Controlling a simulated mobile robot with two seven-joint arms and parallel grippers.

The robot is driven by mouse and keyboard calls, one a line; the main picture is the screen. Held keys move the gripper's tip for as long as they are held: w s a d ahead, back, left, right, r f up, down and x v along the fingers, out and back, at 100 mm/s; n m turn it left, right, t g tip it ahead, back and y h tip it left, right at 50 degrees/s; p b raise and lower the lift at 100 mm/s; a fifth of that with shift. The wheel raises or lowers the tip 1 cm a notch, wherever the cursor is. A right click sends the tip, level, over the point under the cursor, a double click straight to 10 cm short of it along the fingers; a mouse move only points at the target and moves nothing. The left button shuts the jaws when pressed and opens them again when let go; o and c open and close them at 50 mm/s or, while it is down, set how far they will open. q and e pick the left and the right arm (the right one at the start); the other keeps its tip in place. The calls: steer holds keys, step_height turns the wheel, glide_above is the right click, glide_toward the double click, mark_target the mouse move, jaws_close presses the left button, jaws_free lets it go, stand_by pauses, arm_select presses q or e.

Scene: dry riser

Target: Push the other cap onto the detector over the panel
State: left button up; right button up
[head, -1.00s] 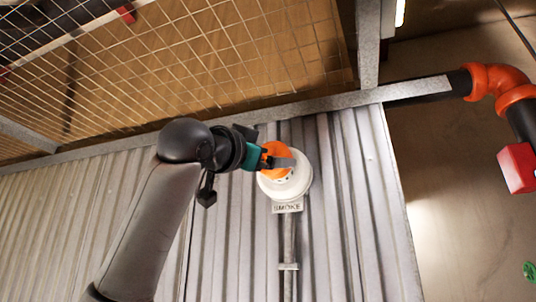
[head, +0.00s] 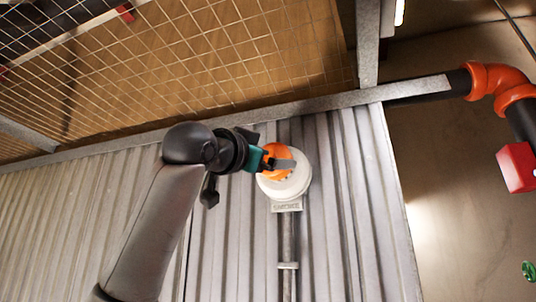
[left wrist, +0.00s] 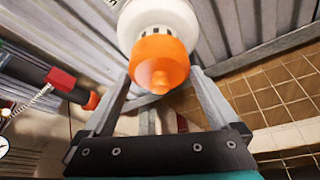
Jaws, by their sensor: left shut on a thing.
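The white smoke detector (head: 297,182) is fixed on the corrugated metal panel (head: 345,200), above a small SMOKE label (head: 287,206). The orange cap (head: 277,152) is at the detector's face, between the fingers of my left gripper (head: 284,163). In the left wrist view the orange cap (left wrist: 158,64) is lined up in front of the white detector (left wrist: 160,20), with dark slots showing between them. My left gripper is shut on the cap, one finger on each side. I cannot tell whether the cap is fully seated. My right gripper is not in view.
A wire mesh ceiling (head: 220,60) and a grey metal beam (head: 200,130) lie close above the detector. A conduit (head: 288,250) runs below it. An orange and black pipe (head: 490,80) with a red box (head: 517,167) stands at the right.

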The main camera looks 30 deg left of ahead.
arm_select(q)
steer(key=shift+w+a, duration=0.15)
steer(key=shift+w, duration=0.55)
steer(key=shift+w+a, duration=0.15)
steer(key=shift+w, duration=0.5)
steer(key=o, duration=0.9)
steer(key=shift+s+f+b, duration=0.25)
steer(key=shift+s+b, duration=0.15)
steer(key=shift+s, duration=0.1)
steer(key=b+v, duration=0.6)
steer(key=v, duration=0.8)
steer(key=shift+s, duration=0.1)
